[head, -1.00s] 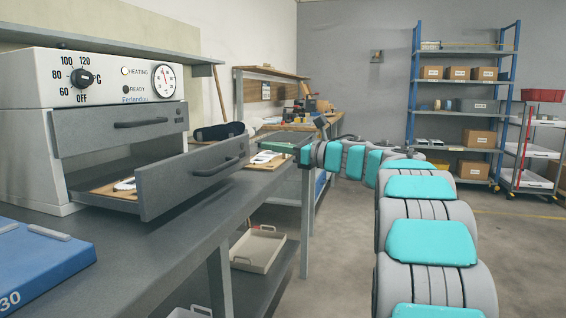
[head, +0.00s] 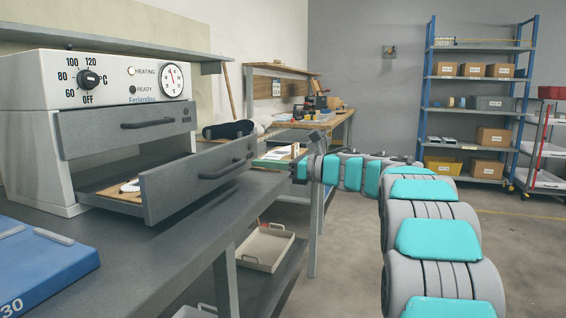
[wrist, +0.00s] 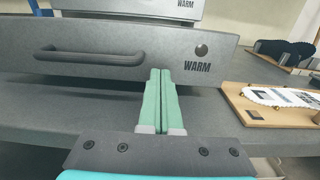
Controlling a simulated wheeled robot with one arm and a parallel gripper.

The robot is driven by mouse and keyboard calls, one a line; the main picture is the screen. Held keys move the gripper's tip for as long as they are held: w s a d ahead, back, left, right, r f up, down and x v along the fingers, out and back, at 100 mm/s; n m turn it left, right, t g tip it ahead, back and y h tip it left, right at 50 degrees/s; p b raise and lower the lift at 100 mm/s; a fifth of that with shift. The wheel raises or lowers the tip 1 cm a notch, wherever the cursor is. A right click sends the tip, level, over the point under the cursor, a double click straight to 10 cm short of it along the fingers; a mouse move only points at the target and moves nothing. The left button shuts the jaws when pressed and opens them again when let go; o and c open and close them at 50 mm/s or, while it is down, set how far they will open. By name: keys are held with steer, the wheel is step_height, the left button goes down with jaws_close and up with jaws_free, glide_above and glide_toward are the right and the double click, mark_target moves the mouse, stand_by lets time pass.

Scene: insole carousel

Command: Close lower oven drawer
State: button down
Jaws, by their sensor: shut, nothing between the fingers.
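The lower oven drawer (head: 200,180) is pulled out of the white oven (head: 35,150), with a tray and a pale insole partly visible inside. Its grey front, bar handle (wrist: 90,55) and WARM label fill much of the wrist view. The upper drawer (head: 125,128) is shut. My gripper (head: 258,163) is at the right end of the lower drawer's front. In the wrist view its green fingers (wrist: 160,72) are together and empty, pointing at the front between the handle and the WARM label. I cannot tell whether the tips touch it.
A wooden board with a white insole (wrist: 275,98) lies on the grey bench (head: 125,255), right of the drawer. A blue case (head: 40,265) stands at the front left. A beige tray (head: 265,247) sits on the shelf below. Floor to the right is open.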

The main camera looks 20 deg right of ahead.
steer(key=shift+p+x, duration=0.3)
steer(key=shift+x, duration=1.55)
